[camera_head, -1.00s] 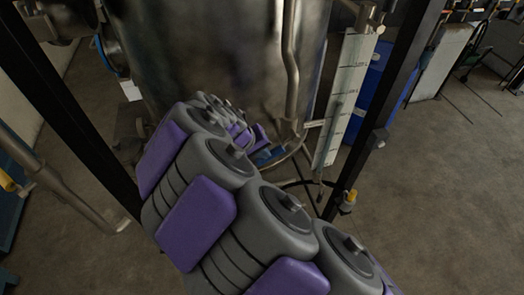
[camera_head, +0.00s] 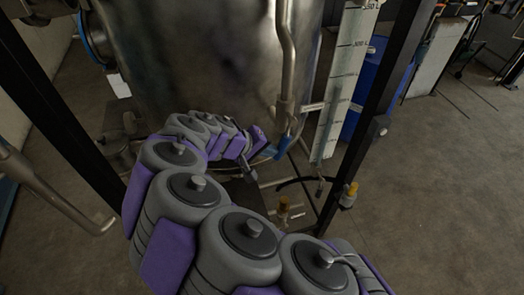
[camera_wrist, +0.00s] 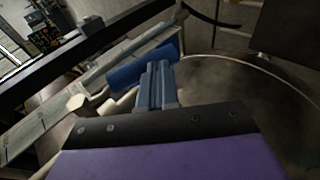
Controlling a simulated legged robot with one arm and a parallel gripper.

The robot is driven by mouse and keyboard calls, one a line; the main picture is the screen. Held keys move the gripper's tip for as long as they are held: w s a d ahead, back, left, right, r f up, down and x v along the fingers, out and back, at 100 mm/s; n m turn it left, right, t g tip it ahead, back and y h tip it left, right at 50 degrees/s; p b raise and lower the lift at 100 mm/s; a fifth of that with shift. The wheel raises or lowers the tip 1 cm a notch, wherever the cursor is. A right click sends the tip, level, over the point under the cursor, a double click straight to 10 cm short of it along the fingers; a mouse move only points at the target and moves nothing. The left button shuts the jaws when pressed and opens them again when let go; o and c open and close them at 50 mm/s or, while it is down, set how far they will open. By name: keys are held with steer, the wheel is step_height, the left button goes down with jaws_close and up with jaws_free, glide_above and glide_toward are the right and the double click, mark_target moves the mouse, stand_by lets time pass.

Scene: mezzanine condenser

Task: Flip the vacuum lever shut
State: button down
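A blue lever handle (camera_head: 283,147) sits low on the steel tank (camera_head: 205,60), at the foot of a metal pipe, in the head view. I take it to be the vacuum lever. In the wrist view a blue handle (camera_wrist: 125,74) lies slanted across the upper middle, beside pale pipework. My gripper (camera_wrist: 157,72) points at it, with its blue-grey fingers together and nothing visible between them. The fingertips overlap the handle in the picture; I cannot tell whether they touch it. In the head view the fingers are hard to make out beside the purple end of my arm.
A white level scale (camera_head: 345,85) stands right of the tank, with a blue drum (camera_head: 378,95) behind it. Black frame posts (camera_head: 385,110) stand at both sides. A brass-topped fitting (camera_head: 349,193) is low on the right post.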

steer(key=shift+w+d+f+b, duration=0.2)
steer(key=shift+d+f+b, duration=0.3)
steer(key=shift+d, duration=0.25)
steer(key=shift+w+d+f+b, duration=0.2)
steer(key=shift+d+f+b, duration=0.15)
steer(key=shift+d+f, duration=0.3)
steer(key=shift+d+r, duration=0.1)
steer(key=shift+d, duration=0.05)
